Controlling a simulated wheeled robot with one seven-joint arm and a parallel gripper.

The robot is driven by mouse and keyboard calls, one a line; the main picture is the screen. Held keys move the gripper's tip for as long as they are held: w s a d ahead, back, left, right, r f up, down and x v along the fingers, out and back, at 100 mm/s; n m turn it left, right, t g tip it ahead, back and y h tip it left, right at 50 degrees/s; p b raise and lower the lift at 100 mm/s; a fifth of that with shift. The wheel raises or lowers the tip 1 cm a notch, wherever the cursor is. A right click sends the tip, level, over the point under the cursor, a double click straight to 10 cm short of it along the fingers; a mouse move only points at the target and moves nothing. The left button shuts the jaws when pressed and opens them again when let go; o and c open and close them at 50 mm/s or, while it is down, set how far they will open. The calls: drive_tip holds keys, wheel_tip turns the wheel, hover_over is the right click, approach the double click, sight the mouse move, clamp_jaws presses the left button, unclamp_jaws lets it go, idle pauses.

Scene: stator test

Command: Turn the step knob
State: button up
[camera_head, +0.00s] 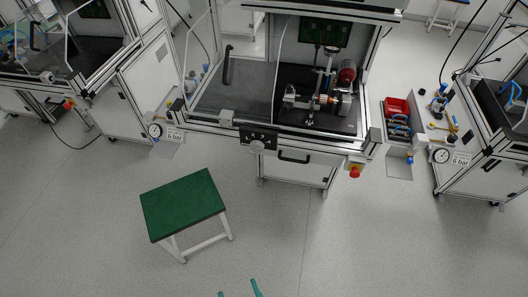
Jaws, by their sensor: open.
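A small dark control panel (259,135) is fixed to the front edge of the middle test bench. A pale round part at its lower edge looks like a knob (257,145), but it is too small to tell its markings or setting, or whether it is the step knob. My gripper (239,289) shows only as two teal fingertips at the bottom edge. They are spread apart with bare floor between them. The gripper is empty and well short of the bench, touching nothing.
A green-topped stool (183,204) stands on the floor, left of the line from my gripper to the panel. A black handle (294,157) and a red emergency stop (354,172) are right of the panel. Pressure gauges (155,130) flank the bench. Floor right of the stool is clear.

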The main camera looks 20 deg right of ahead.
drive_tip(key=w+f+h, duration=0.1)
drive_tip(key=w+f, duration=0.5)
drive_tip(key=w, duration=0.2)
drive_tip(key=m+h, duration=0.8)
drive_tip(key=h, duration=0.1)
approach(256, 149)
drive_tip(key=shift+n, duration=0.3)
drive_tip(key=x, duration=0.7)
drive_tip(key=shift+w+d, duration=0.1)
drive_tip(key=shift+w, duration=0.25)
drive_tip(key=shift+w+d, duration=0.15)
drive_tip(key=shift+d, duration=0.25)
drive_tip(key=shift+a, duration=0.1)
